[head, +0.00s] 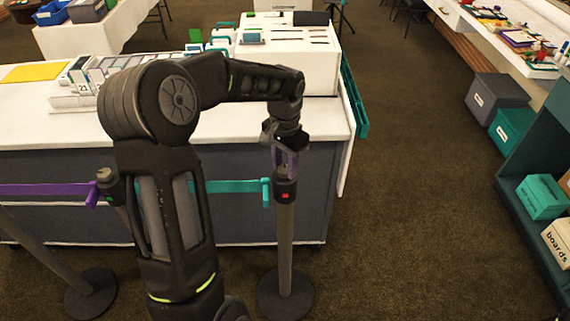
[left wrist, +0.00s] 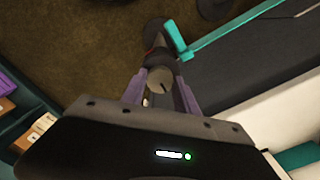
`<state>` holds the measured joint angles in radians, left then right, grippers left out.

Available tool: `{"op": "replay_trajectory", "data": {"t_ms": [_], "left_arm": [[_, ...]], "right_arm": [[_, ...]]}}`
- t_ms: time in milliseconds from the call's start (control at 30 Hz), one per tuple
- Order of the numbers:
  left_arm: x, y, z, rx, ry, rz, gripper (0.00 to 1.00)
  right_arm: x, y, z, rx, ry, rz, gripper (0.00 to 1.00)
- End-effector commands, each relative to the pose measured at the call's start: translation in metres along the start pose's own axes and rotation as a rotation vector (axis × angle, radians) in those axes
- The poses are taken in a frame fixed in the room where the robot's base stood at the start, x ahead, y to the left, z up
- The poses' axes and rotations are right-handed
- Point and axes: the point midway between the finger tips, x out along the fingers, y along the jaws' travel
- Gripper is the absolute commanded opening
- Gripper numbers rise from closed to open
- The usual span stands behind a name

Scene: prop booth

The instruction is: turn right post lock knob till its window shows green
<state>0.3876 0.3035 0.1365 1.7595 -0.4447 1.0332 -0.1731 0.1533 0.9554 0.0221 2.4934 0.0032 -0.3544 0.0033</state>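The right post (head: 285,240) stands upright in front of the counter. Its head carries a small window (head: 285,196) that shows red. The lock knob is the grey round cap on top, seen in the left wrist view (left wrist: 160,80) with a dark mark on it. My left gripper (head: 286,165) points down over the post. It also shows in the left wrist view (left wrist: 162,84), its purple fingers on either side of the knob, seemingly closed against it. The fingers hide most of the knob in the head view. My right gripper is not in view.
A teal belt (head: 232,186) runs left from the right post. The left post (head: 118,190), with a small green window, leans and carries a purple belt (head: 45,189). The counter (head: 210,130) stands close behind. Carpet at the right is clear up to the teal shelf (head: 530,205).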

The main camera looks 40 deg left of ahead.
Motion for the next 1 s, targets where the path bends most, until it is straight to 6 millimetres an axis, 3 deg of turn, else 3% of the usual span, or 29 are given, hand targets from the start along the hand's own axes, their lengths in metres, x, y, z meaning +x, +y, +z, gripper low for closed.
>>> {"op": "replay_trajectory", "data": {"t_ms": [400,1000], "left_arm": [[-0.0003,0.0,-0.0001,0.0,0.0,0.0,0.0],[0.0008,0.0002,-0.0004,-0.123,0.001,0.0,0.0]], "right_arm": [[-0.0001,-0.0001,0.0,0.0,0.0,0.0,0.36],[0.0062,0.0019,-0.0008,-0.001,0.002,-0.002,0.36]]}}
